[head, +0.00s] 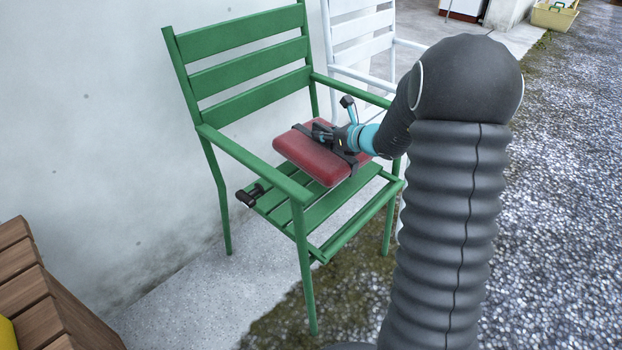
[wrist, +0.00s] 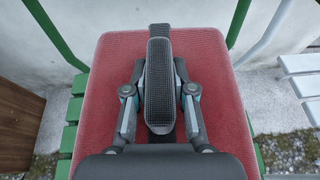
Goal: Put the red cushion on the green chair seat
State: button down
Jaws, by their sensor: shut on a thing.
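The red cushion (head: 303,156) shows in the head view over the seat of the green chair (head: 310,202). I cannot tell whether the cushion's underside touches the green slats. In the wrist view the red cushion (wrist: 108,85) fills the middle, with my gripper (wrist: 160,85) across it. Green slats of the chair (wrist: 72,110) show beside the cushion there. The rear of the seat is hidden behind the cushion.
A white chair (head: 362,40) stands right behind the green one. The green armrests (head: 255,163) flank the seat. A small black object (head: 250,196) is at the seat's left edge. A wooden slatted piece (head: 45,290) stands at lower left. A pale wall rises at left.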

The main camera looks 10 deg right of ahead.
jog(key=shift+w+a+r+n+g, duration=0.2)
jog(key=shift+w+r, duration=0.15)
jog(key=shift+w, duration=0.25)
jog(key=shift+w+a+r+n+g, duration=0.1)
jog(key=shift+w+r+n, duration=0.15)
jog(key=shift+w, duration=0.3)
jog(key=shift+w+f+y, duration=0.15)
jog(key=shift+y, duration=0.15)
jog(key=shift+a+f+b, duration=0.1)
jog(key=shift+f+b, duration=0.5)
jog(key=shift+f, duration=4)
jog(key=shift+f, duration=0.2)
jog(key=c, duration=1)
grip_release()
jog(key=shift+o, duration=0.2)
jog(key=shift+r, duration=0.1)
